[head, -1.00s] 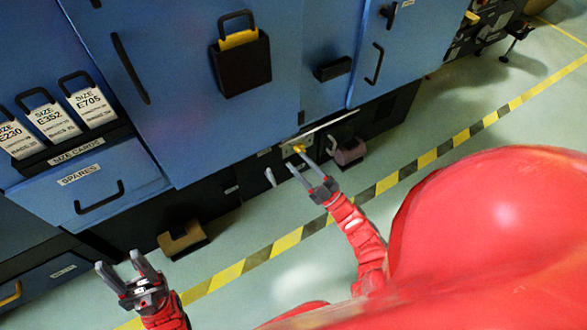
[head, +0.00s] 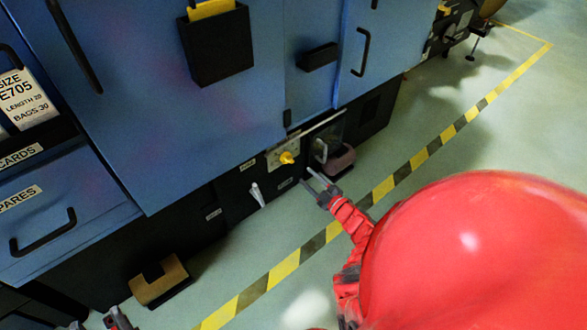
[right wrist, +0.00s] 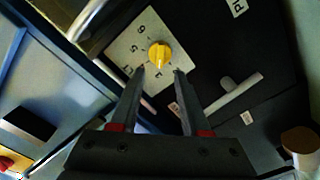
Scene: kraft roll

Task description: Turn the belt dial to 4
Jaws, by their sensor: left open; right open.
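The belt dial is a yellow knob (head: 287,157) on a pale plate (head: 270,160) low on the blue machine. My right gripper (head: 310,177) is open and empty, to the right of the knob in the head view. In the wrist view its fingertips (right wrist: 161,72) are just below the knob, apart from it. My left gripper (head: 95,321) is open, mostly cut off at the bottom edge.
A grey lever (head: 257,194) stands below left of the dial; it also shows in the wrist view (right wrist: 235,94). A clear-fronted compartment (head: 326,140) is right of the dial. A brown holder (head: 159,281) juts out near the floor. Striped floor tape (head: 284,268) runs along open floor.

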